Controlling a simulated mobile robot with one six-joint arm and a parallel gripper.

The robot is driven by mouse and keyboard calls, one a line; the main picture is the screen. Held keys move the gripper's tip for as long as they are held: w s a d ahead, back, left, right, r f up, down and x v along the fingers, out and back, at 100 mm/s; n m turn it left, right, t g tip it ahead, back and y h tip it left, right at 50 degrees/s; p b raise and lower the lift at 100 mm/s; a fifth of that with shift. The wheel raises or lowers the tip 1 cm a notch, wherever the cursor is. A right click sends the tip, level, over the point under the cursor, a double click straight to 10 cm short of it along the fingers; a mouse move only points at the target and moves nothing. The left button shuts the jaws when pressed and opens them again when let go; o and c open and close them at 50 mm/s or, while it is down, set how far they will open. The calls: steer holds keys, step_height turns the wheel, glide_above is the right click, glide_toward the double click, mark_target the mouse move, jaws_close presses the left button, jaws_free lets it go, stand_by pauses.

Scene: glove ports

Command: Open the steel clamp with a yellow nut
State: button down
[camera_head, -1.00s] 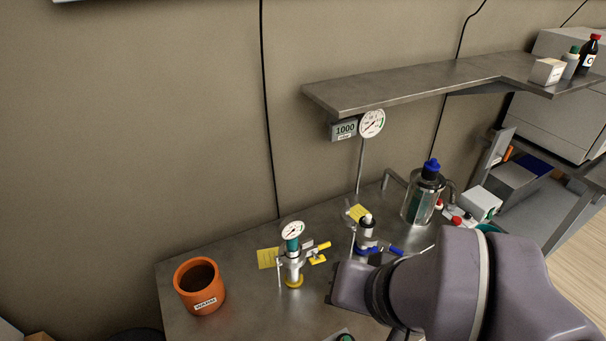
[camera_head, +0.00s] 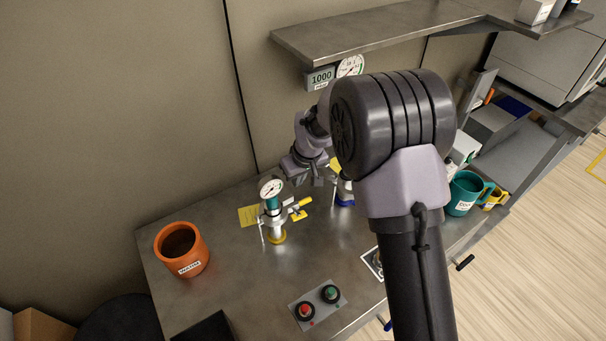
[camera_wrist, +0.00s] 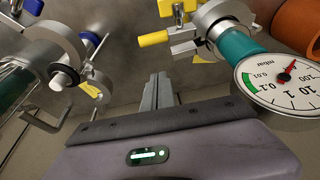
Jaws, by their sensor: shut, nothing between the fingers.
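The steel clamp (camera_head: 275,216) sits around a small upright fitting on the bench, below a teal neck and a round dial gauge (camera_head: 271,188). Its yellow nut (camera_head: 301,202) sticks out to the right. In the wrist view the steel clamp (camera_wrist: 213,22) is at upper centre, with the yellow nut (camera_wrist: 154,39) on its left. My gripper (camera_head: 318,181) is above the bench, behind and to the right of the clamp, apart from it. In the wrist view my gripper (camera_wrist: 158,88) is shut and empty, just below the yellow nut. Whether the clamp is latched is unclear.
A second fitting with a blue base (camera_head: 345,199) stands right of the clamp, partly hidden by my arm. An orange pot (camera_head: 181,250) is at left. A button box (camera_head: 317,304) is in front, a teal mug (camera_head: 464,193) at right. A shelf (camera_head: 375,30) overhangs the back.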

mark_target(290, 212)
steer(key=f, duration=0.1)
steer(key=s+d+f+b, duration=0.1)
steer(key=s+f+b, duration=0.1)
steer(key=shift+s+d, duration=0.15)
steer(key=shift+d, duration=0.1)
steer(key=shift+s, duration=0.1)
stand_by(0.3)
